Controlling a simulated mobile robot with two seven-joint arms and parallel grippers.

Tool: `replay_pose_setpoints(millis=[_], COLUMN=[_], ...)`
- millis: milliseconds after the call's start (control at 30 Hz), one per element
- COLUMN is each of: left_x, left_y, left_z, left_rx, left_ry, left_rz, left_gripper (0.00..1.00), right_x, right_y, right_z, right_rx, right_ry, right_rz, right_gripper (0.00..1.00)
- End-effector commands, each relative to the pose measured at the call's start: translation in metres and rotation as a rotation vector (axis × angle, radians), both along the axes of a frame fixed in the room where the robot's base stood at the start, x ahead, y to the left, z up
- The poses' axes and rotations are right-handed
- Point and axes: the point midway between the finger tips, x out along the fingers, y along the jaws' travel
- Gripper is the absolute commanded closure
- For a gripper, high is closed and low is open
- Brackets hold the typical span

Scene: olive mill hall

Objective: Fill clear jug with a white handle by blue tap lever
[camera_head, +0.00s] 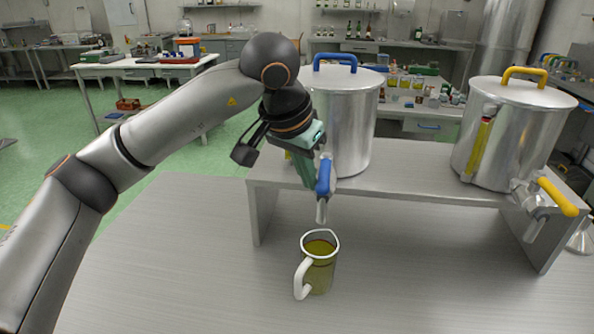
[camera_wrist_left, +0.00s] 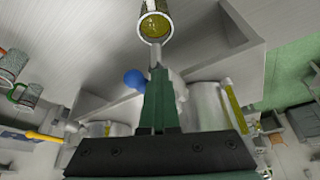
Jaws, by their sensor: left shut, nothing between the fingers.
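The clear jug with a white handle (camera_head: 318,270) stands upright on the table under the blue-lever tap, with its handle toward the lower left. Yellow-green liquid fills much of it. The jug's open mouth also shows at the top of the left wrist view (camera_wrist_left: 155,27). The blue tap lever (camera_head: 324,176) is on the front of the left steel tank (camera_head: 345,120), above the spout (camera_head: 321,212). I cannot make out a stream. My left gripper (camera_head: 306,172) is shut and empty, close beside the lever; contact is unclear. The lever's blue end (camera_wrist_left: 135,79) is beside the fingers (camera_wrist_left: 158,90).
A second steel tank (camera_head: 510,130) with a yellow tap lever (camera_head: 557,196) stands at the right on the same raised metal stand (camera_head: 420,168). A metal funnel (camera_head: 581,238) is at the right edge. The table (camera_head: 190,240) left of the jug is clear.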

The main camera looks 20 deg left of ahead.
Motion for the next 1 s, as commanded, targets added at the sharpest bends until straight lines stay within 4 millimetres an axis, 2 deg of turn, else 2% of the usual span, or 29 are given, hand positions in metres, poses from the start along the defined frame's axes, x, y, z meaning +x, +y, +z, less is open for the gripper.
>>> replay_pose_setpoints(millis=[33,267,700,1000], left_x=[-0.002,-0.003,-0.002,-0.002], left_y=[-0.010,-0.011,-0.010,-0.007], left_z=[0.000,0.006,0.062,0.061], left_rx=[-0.015,-0.016,-0.016,-0.011], left_ry=[-0.002,-0.002,-0.011,-0.004], left_rz=[-0.026,-0.031,-0.028,-0.020], left_gripper=[1.00,1.00,1.00,1.00], right_x=[0.000,0.000,0.000,0.000], right_y=[0.000,0.000,0.001,0.000], right_z=[0.000,0.005,0.050,0.050], right_rx=[0.000,0.000,0.002,-0.001], right_ry=[0.000,0.000,-0.001,0.000], right_rz=[0.000,0.000,-0.001,0.001], right_gripper=[0.50,0.50,0.50,0.50])
